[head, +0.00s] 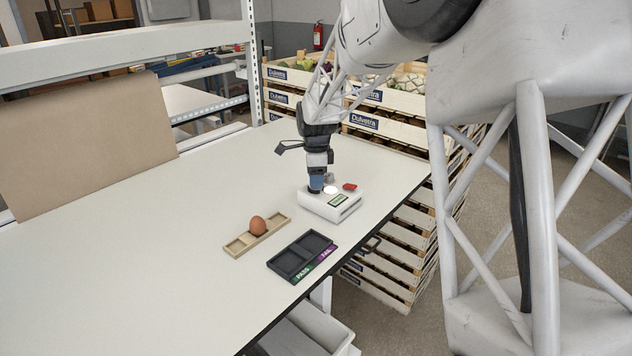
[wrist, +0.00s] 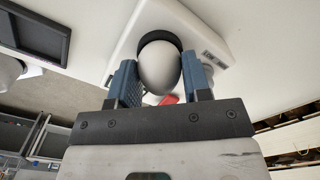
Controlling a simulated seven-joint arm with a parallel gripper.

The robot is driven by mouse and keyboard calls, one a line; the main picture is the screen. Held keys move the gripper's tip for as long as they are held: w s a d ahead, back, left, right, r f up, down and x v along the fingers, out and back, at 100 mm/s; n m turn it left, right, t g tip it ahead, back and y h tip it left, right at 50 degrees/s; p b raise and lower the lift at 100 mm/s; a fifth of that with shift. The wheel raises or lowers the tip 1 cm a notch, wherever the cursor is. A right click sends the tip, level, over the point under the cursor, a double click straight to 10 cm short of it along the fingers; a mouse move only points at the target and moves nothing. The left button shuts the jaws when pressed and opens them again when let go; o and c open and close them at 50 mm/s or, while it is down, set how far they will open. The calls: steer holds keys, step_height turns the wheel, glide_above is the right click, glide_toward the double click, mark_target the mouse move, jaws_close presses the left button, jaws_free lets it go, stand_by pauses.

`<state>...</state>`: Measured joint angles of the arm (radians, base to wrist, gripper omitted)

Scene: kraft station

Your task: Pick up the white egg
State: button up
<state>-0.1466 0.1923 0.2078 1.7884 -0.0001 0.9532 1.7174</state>
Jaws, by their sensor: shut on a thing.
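The white egg (wrist: 160,68) is between the two blue fingers of my gripper (wrist: 160,82) in the wrist view. The gripper is shut on it. A black ring (wrist: 158,37) on the white device (wrist: 124,45) shows right behind the egg; I cannot tell whether the egg still touches it. In the head view my gripper (head: 316,184) points down over the left part of the white device (head: 325,208). The egg is hard to make out there.
A brown egg (head: 258,225) sits in a wooden tray (head: 235,249). Beside it is a black two-part tray (head: 289,263) labelled PASS and FAIL. The device has a red button (head: 349,186). Crates (head: 392,130) stand past the table edge.

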steer(key=shift+r, duration=0.1)
steer(key=shift+r, duration=0.75)
step_height(320, 180, up, 2)
steer(key=shift+r, duration=0.1)
steer(key=s+d+r, duration=0.1)
steer(key=s+d, duration=0.1)
steer(key=s, duration=1.3)
steer(key=shift+s+d, duration=0.15)
steer(key=shift+s, duration=0.25)
steer(key=s+a+f+n, duration=0.2)
steer(key=s+a+n, duration=0.6)
steer(key=a+n, duration=0.1)
steer(key=shift+a+f, duration=0.4)
steer(key=shift+a, duration=0.45)
steer(key=shift+f, duration=0.15)
